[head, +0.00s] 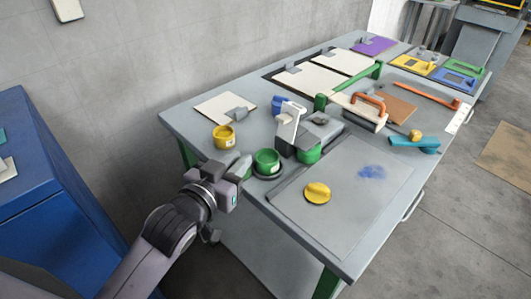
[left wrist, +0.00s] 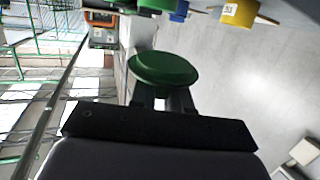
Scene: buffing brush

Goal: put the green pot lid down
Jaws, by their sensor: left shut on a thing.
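I cannot tell the exact gap between lid and bench. My right gripper is not in view.
A grey-white device (head: 288,125) stands right of the green pot. A blue cabinet (head: 50,190) is at the left.

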